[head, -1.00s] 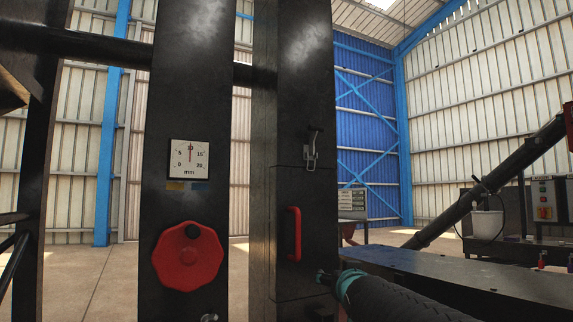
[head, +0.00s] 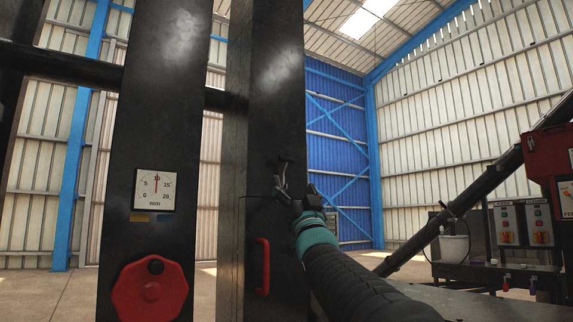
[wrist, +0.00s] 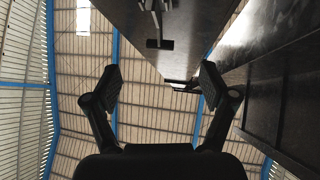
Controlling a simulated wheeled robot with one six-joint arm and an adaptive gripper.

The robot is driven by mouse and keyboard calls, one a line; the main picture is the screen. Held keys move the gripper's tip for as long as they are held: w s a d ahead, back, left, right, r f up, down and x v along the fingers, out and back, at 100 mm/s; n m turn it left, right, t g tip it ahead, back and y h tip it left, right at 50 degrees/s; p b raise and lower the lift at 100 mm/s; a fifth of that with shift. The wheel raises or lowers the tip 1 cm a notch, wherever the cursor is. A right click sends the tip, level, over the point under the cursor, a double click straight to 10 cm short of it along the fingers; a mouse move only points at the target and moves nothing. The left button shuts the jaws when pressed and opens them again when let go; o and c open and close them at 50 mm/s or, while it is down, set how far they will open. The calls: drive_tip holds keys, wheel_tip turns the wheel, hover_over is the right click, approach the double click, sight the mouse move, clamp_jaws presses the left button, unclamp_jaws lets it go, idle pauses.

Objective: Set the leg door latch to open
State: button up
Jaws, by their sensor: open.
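The leg door latch (head: 284,172) is a small metal toggle with a black grip, on the dark press leg above the red door handle (head: 262,266). My gripper (head: 290,190) is at the latch's lower right in the head view and overlaps its lower part. The latch's black T-shaped grip (wrist: 160,44) shows above and beyond the fingertips. I cannot tell whether a finger touches the latch. The gripper hides the latch's lower end in the head view.
A red knob (head: 150,290) and a white mm dial (head: 155,190) are on the neighbouring column to the left. A dark slanted tube (head: 450,200) and control boxes (head: 522,224) stand at the right. The dark leg surface (wrist: 215,30) runs close beside the fingers.

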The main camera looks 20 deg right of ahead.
sight(285, 165)
drive_tip(key=p+x, duration=0.2)
drive_tip(key=x, duration=0.6)
drive_tip(key=shift+w+r+p, duration=0.1)
drive_tip(key=shift+w+p, duration=0.1)
drive_tip(key=shift+p, duration=0.2)
